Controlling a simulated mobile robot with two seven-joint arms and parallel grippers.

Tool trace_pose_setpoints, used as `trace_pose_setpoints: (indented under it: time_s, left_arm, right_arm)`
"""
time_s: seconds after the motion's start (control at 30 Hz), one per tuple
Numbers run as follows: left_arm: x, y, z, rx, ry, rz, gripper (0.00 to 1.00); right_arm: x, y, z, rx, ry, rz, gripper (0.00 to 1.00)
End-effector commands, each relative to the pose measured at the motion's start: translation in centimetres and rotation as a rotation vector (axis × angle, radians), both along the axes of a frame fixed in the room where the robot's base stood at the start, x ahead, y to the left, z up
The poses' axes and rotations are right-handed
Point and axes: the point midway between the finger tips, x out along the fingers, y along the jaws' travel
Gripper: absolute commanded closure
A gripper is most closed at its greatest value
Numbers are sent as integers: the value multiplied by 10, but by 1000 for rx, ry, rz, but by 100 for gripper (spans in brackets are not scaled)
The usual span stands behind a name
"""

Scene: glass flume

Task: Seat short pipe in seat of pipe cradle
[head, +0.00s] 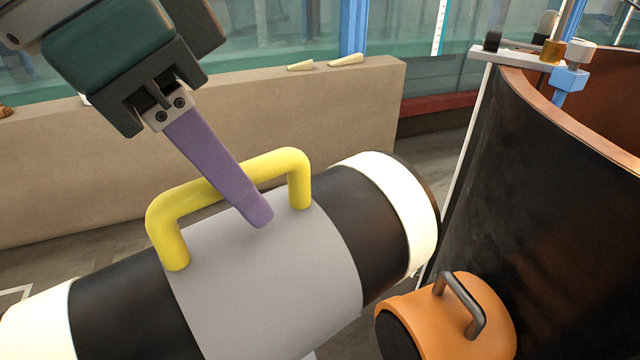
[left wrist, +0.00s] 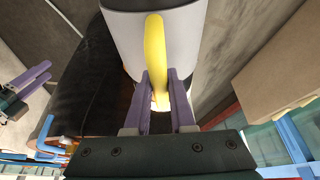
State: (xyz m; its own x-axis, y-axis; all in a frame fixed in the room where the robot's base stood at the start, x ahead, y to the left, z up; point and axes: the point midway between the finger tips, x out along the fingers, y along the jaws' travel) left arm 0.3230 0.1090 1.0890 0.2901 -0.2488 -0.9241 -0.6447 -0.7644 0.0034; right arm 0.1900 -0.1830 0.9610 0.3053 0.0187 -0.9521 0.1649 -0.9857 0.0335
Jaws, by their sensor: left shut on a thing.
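A thick dark pipe with white end bands and a grey sleeve (head: 270,275) lies across the lower head view, with a yellow handle (head: 185,195) on top. I take it as the short pipe. My left gripper (head: 257,212) is shut on the handle. In the left wrist view my left gripper (left wrist: 160,80) has a finger on each side of the yellow handle (left wrist: 154,45), with the grey sleeve (left wrist: 185,30) beyond. My right gripper (left wrist: 38,76) shows small at the left of that view, its two fingers apart and empty. I cannot make out the pipe cradle or its seat.
A large dark curved shell (head: 560,190) with a brown rim stands at right. An orange cylinder (head: 440,325) with a dark handle is low in front of it, close to the pipe's right end. A beige wall (head: 330,110) runs behind, with glass panels beyond.

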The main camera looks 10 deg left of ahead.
Motion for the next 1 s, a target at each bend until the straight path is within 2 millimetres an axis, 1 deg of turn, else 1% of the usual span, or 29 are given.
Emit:
trace_pose_setpoints:
  time_s: [0.03, 0.1, 0.2, 0.33, 0.47, 0.57, 0.8, 0.9, 1.0]
  left_arm:
    - [-2, -6, -24, -8, 3, -54, 100]
    - [-5, -11, -41, -7, 0, -128, 100]
    - [-7, -16, -58, -5, -4, -203, 100]
    - [-10, -20, -72, -4, -6, -261, 100]
    - [-11, -20, -92, -3, -4, -276, 100]
    - [-12, -20, -116, -2, -1, -276, 100]
    - [-11, -20, -178, -1, -3, -275, 100]
    - [-11, -20, -201, -1, -4, -275, 100]
    - [-11, -20, -217, -1, -6, -276, 100]
  right_arm:
    - [0, 0, -16, 0, -1, 0, 50]
    - [1, 0, -23, 0, -2, 0, 50]
    - [1, 0, -31, 0, -2, 0, 50]
    - [0, 0, -36, 0, -2, 0, 50]
    - [1, 0, -42, 0, -2, 0, 50]
    - [1, 0, -49, 0, -2, 0, 50]
    - [0, 0, -67, 0, -1, 0, 50]
    - [0, 0, -73, 0, -1, 0, 50]
    - [0, 0, -77, 0, -1, 0, 50]
